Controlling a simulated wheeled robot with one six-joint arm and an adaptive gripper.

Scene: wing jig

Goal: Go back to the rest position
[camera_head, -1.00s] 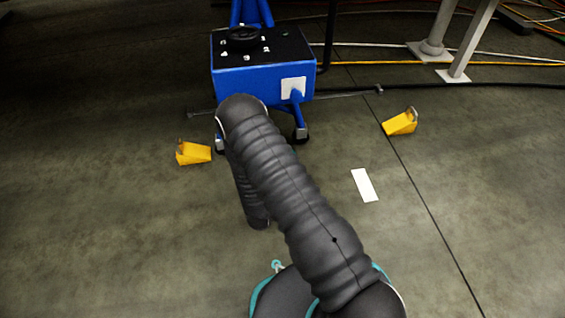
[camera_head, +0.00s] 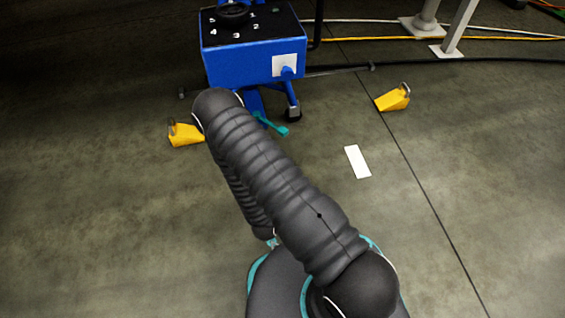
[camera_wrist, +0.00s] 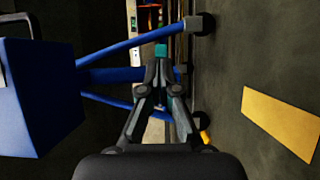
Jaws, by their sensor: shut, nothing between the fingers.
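My gripper (camera_wrist: 162,70) shows in the wrist view with its two fingers together and nothing held between them. A small teal piece (camera_wrist: 161,50) shows at or just beyond the fingertips; I cannot tell what it belongs to. The blue legs (camera_wrist: 115,75) of a stand lie beyond the fingers, and a blue box (camera_wrist: 35,100) is to their left. In the head view my dark, ribbed arm reaches up from the bottom and is folded. It hides most of my gripper there.
The blue stand's box (camera_head: 250,60), with numbered positions on its black top, stands ahead. Yellow blocks lie left (camera_head: 186,134) and right (camera_head: 393,98) of it. A white floor marking (camera_head: 357,162) lies to the right. Cables and a grey post (camera_head: 458,28) are at the back. Much floor is clear.

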